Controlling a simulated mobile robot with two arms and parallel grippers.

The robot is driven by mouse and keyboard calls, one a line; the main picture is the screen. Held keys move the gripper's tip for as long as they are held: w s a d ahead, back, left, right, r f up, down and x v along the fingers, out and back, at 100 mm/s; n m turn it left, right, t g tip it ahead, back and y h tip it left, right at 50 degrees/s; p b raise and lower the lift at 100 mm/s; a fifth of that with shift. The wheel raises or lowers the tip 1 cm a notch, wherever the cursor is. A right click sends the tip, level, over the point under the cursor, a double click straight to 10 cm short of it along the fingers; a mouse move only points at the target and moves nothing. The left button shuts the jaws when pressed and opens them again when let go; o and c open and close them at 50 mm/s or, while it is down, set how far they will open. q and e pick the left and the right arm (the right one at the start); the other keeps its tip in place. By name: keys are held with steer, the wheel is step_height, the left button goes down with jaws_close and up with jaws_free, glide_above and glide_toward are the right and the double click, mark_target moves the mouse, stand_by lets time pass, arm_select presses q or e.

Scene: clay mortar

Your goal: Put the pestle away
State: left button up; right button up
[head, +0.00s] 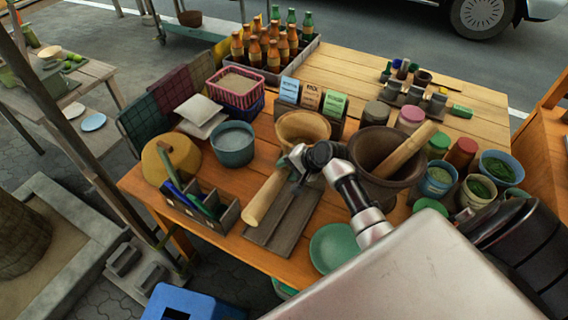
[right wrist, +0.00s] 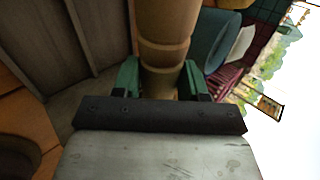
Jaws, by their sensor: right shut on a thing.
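My right gripper (head: 297,172) is shut on a light wooden pestle (head: 264,200). In the right wrist view the green fingers (right wrist: 160,82) sit on both sides of the pestle (right wrist: 166,42), which has ringed grooves. The pestle slants along the left side of a dark grooved wooden tray (head: 283,220); I cannot tell whether it touches it. The tray's grey slats also show in the right wrist view (right wrist: 85,30). A second wooden pestle (head: 408,150) leans in the brown clay mortar (head: 372,150), right of the gripper. My left gripper is not in view.
A divided pen box (head: 228,222) stands left of the tray. A clay bowl (head: 303,124) and small signs (head: 311,97) are behind. A green plate (head: 333,247) lies in front. Jars and green-filled bowls (head: 480,188) crowd the right. The table's front edge is near.

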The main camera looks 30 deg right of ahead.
mark_target(287, 191)
step_height(287, 191, down, 2)
steer(key=shift+f+b, duration=0.15)
steer(key=shift+b, duration=1)
step_height(287, 191, down, 2)
steer(key=shift+f+b, duration=0.1)
steer(key=shift+b, duration=0.95)
steer(key=shift+f, duration=0.3)
steer(key=shift+f+b, duration=0.65)
steer(key=shift+f, duration=0.7)
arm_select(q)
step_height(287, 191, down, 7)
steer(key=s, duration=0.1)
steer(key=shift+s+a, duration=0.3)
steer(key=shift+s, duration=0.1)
arm_select(e)
steer(key=shift+a, duration=0.1)
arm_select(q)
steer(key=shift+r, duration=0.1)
arm_select(e)
steer(key=shift+f, duration=0.15)
